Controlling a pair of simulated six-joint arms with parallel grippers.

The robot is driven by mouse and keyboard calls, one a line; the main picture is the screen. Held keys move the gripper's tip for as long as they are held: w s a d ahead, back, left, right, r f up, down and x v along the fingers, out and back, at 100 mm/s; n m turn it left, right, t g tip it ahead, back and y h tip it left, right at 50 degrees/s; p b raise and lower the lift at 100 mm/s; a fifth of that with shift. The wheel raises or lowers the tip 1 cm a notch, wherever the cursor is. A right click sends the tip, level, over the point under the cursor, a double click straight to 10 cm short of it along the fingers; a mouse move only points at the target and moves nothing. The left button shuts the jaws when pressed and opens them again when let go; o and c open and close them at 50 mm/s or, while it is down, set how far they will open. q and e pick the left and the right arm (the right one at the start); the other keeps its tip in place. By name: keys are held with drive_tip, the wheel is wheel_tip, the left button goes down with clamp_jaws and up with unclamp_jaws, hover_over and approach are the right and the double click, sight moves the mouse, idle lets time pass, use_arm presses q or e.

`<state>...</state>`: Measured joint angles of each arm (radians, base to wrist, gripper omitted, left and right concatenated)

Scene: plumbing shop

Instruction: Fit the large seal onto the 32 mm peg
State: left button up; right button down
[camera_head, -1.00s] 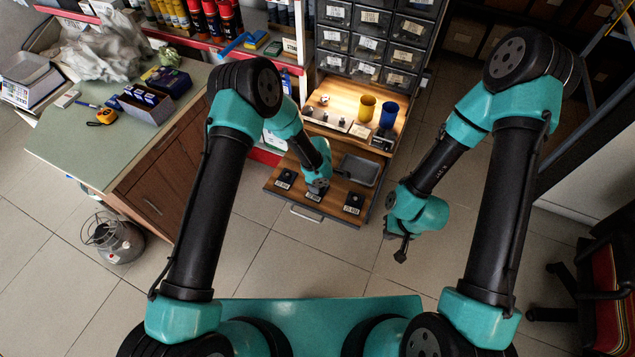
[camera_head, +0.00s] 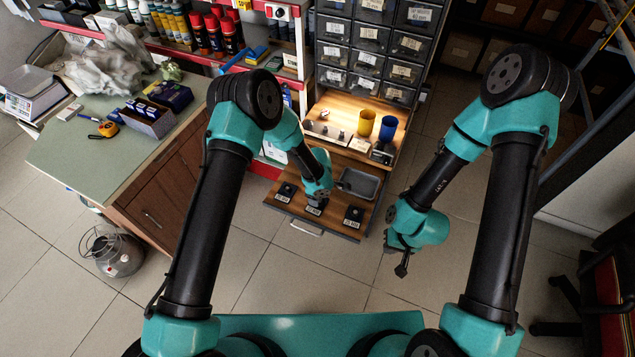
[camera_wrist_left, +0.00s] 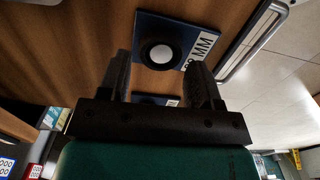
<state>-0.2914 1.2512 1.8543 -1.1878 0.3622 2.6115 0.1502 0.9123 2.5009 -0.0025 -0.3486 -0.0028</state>
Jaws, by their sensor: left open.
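Three dark peg blocks with white labels lie on the wooden drawer board (camera_head: 335,222): left (camera_head: 287,190), middle (camera_head: 314,205) and right (camera_head: 353,216). My left gripper (camera_wrist_left: 160,80) is at the middle block in the head view, its fingers hidden there by the wrist. In the left wrist view its fingers are apart, with nothing visibly gripped. Past them is a dark blue block (camera_wrist_left: 203,28) with a pale round peg top (camera_wrist_left: 162,54) and a dark ring around it; whether this is the large seal I cannot tell. Its label number is partly covered. My right gripper (camera_head: 402,270) hangs over the floor.
A grey tray (camera_head: 373,182) lies at the board's back right. Behind it, a lit shelf holds a yellow cup (camera_head: 366,123), a blue cup (camera_head: 388,128) and small parts. Dark bins (camera_head: 373,62) stand above. A green bench (camera_head: 75,160) is at left. Open floor lies in front.

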use_arm(q)
wheel_tip(320, 180, up, 9)
idle(1.3)
drive_tip(key=shift+a+r, duration=0.1)
idle(0.5)
drive_tip(key=s+a+f+m+h, duration=0.1)
drive_tip(key=s+a+m, duration=0.4)
drive_tip(key=s+a, duration=0.6)
drive_tip(key=s+a+f+m+h, duration=0.2)
drive_tip(key=s+a+m, duration=0.4)
drive_tip(key=s+a, duration=0.5)
drive_tip(key=shift+s+a+f+t+h, duration=0.3)
drive_tip(key=shift+a+t+h, duration=0.1)
drive_tip(key=shift+a, duration=0.3)
drive_tip(key=shift+c, duration=0.4)
